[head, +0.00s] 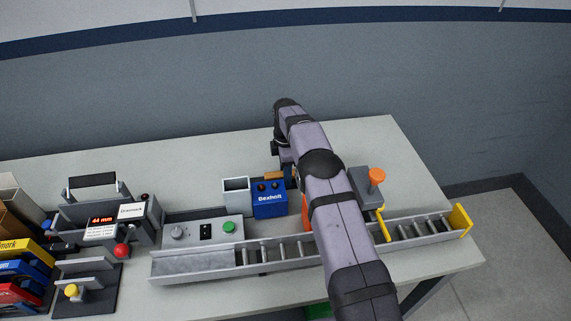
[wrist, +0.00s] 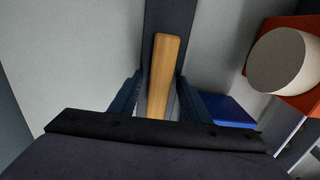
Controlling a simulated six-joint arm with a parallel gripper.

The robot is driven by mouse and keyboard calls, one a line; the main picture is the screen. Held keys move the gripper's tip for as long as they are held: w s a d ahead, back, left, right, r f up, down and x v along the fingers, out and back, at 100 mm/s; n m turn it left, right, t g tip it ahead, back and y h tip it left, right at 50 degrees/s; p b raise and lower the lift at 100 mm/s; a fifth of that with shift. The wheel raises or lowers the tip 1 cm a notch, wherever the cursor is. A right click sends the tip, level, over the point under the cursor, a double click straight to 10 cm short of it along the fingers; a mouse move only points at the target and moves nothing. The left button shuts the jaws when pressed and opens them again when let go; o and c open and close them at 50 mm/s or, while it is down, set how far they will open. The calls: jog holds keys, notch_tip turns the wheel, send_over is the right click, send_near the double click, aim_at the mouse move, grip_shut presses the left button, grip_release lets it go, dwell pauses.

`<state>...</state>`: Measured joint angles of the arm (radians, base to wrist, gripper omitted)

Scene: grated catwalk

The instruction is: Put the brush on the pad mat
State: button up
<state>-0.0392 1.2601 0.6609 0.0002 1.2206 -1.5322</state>
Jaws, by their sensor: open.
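The brush shows in the wrist view as a pale wooden handle (wrist: 166,70) pointing away from me. My gripper (wrist: 160,78) is open, with one dark blue finger on each side of the handle. I cannot tell whether either finger touches it. The lower end of the handle is hidden behind the gripper body, and no bristles show. A dark grey strip (wrist: 168,14) lies beneath the handle; I cannot tell whether it is the pad mat. In the head view only a small brown piece of the brush (head: 273,175) shows, left of my arm, which hides most of the gripper.
A blue Bexholt box (head: 269,199) and grey bin (head: 236,194) stand left of my arm. A roller conveyor (head: 290,252) runs along the front. A grey block with an orange knob (head: 376,177) stands right. The back right tabletop is clear.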

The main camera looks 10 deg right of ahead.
notch_tip(320, 180, up, 12)
jog(key=b, duration=0.1)
dwell(0.5)
jog(key=shift+r, duration=0.1)
jog(key=shift+r, duration=0.1)
jog(key=s+d+f+m, duration=0.1)
jog(key=s+m, duration=0.8)
jog(key=s, duration=0.9)
jog(key=s+d+f+m, duration=0.1)
jog(key=s+m, duration=0.8)
jog(key=s, duration=1)
jog(key=shift+d+f, duration=0.15)
jog(key=shift+f, duration=0.3)
jog(key=shift+w, duration=0.1)
